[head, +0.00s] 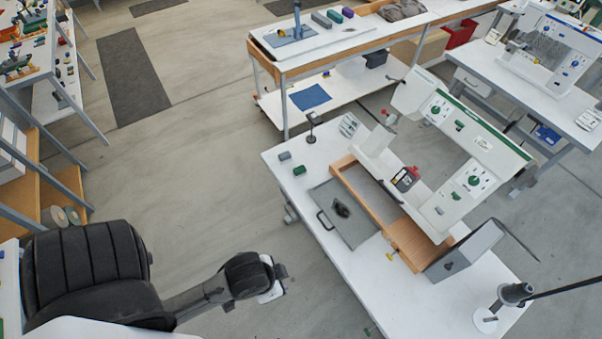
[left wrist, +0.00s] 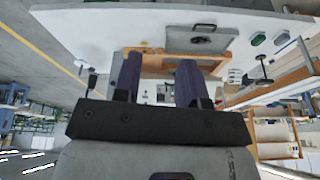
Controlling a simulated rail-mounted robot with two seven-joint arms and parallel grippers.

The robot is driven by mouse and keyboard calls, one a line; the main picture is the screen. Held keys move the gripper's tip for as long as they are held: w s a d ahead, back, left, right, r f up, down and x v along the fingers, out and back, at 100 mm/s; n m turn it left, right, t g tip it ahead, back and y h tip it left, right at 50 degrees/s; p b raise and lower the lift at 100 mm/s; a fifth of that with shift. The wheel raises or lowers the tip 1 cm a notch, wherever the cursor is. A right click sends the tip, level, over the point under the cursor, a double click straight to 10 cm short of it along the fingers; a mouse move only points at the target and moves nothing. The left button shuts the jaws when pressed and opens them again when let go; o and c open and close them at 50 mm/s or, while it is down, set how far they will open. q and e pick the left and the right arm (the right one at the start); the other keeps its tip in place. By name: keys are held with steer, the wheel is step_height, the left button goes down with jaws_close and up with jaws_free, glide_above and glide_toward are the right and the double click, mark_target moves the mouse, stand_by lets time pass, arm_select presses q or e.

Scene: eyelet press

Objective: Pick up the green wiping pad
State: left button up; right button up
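A small green pad (head: 299,170) lies on the white table (head: 350,270) near its left edge, just in front of a grey block (head: 285,156). In the left wrist view the green pad (left wrist: 258,39) is at the upper right, beside the grey block (left wrist: 282,39). My left gripper (head: 277,283) is out over the floor, left of the table and well apart from the pad. In the left wrist view its two fingers (left wrist: 160,68) are spread with nothing between them. My right gripper is not in view.
A small black stand (head: 312,125) is behind the pad. A back bench (head: 330,40) holds several coloured blocks.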

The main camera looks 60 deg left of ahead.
arm_select(q)
steer(key=shift+o, duration=0.3)
steer(key=o, duration=0.7)
steer(key=shift+c, duration=0.2)
